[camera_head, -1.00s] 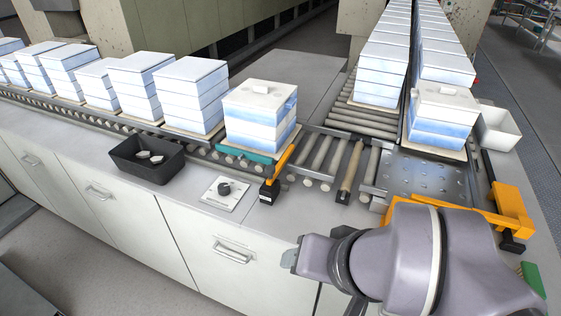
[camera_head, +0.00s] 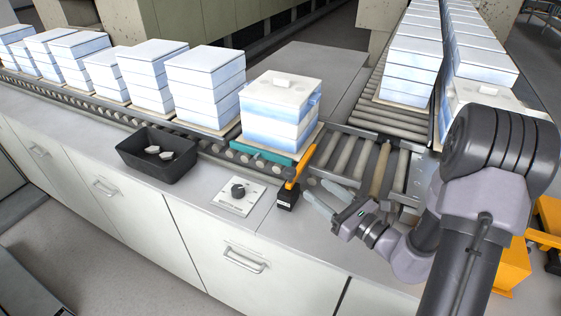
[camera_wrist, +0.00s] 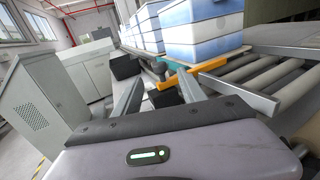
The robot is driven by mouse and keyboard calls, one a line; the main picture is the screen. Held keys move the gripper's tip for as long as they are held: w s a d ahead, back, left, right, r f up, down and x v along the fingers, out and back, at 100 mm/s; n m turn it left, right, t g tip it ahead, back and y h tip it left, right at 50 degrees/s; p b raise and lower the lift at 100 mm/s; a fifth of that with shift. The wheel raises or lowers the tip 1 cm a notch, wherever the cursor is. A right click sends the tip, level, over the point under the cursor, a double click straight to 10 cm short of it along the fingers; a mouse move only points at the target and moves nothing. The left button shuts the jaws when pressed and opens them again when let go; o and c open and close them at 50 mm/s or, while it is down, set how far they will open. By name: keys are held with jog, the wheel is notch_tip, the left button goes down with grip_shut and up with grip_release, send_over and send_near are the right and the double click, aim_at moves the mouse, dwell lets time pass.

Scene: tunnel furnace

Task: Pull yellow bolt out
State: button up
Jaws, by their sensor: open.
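The yellow bolt (camera_head: 300,166) is a slanted orange-yellow bar on a black base (camera_head: 287,195) at the counter's edge, in front of the roller conveyor. It touches or nearly touches the teal strip under the nearest white-and-blue box stack (camera_head: 278,115). In the wrist view the bolt (camera_wrist: 198,75) shows as an orange bar beyond the fingers. My gripper (camera_head: 322,196) is open and empty, just right of the bolt's base, fingers pointing toward it. The wrist view shows both fingers of my gripper (camera_wrist: 161,92) apart, with the bolt ahead and apart from them.
A black tray (camera_head: 157,160) with small white pieces stands left on the counter. A knob plate (camera_head: 239,196) lies between tray and bolt. Rollers (camera_head: 350,155) run behind my gripper. More box stacks (camera_head: 205,85) line the conveyor. Orange parts (camera_head: 512,265) stand at right.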

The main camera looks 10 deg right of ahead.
jog(key=b+x, duration=0.1)
jog(key=x, duration=1.3)
jog(key=shift+a+b, duration=0.2)
jog(key=shift+b, duration=0.15)
grip_shut()
dwell(0.4)
